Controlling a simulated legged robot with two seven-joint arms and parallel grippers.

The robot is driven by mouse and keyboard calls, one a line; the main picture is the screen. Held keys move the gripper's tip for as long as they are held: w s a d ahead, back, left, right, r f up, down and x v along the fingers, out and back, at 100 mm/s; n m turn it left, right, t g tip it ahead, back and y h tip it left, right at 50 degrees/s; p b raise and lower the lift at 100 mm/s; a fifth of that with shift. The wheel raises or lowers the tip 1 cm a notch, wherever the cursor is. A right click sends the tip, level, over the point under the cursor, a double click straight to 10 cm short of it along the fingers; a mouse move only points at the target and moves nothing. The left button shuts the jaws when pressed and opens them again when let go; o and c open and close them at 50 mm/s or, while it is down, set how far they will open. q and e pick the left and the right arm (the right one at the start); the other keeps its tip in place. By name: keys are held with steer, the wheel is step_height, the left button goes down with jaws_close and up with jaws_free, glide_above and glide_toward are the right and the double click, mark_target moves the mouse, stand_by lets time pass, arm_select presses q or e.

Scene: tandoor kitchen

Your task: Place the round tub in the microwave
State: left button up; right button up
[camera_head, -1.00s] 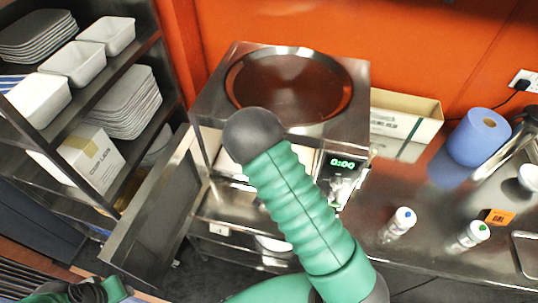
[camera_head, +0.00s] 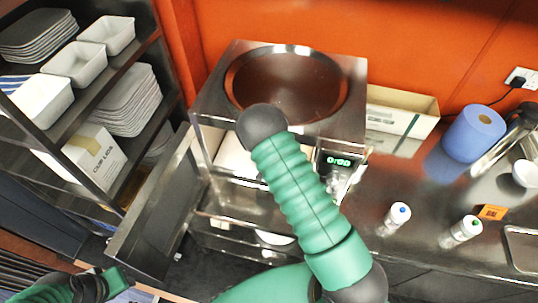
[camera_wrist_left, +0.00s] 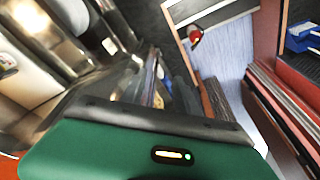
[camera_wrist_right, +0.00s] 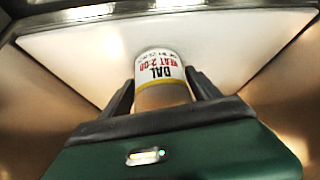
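The microwave (camera_head: 344,131) is a steel box with a green display reading 0:00. Its door (camera_head: 160,215) hangs open to the left. The round tub (camera_wrist_right: 162,68) shows in the right wrist view, with a white label reading DAL and HEAT 2:00, inside a pale-walled cavity. My right gripper (camera_wrist_right: 162,88) has a finger on each side of the tub, seemingly touching it. In the head view my green right arm covers that gripper and the tub. My left gripper (camera_head: 98,285) is at the lower left, away from the microwave; its fingers are unclear.
A wide round pan (camera_head: 288,85) sits on top of the microwave. A shelf rack (camera_head: 75,118) with trays and white tubs stands at left. On the right counter are two bottles (camera_head: 396,216) (camera_head: 460,232), a blue roll (camera_head: 473,133) and a carton (camera_head: 402,112).

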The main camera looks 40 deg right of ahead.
steer(key=shift+o, duration=1.2)
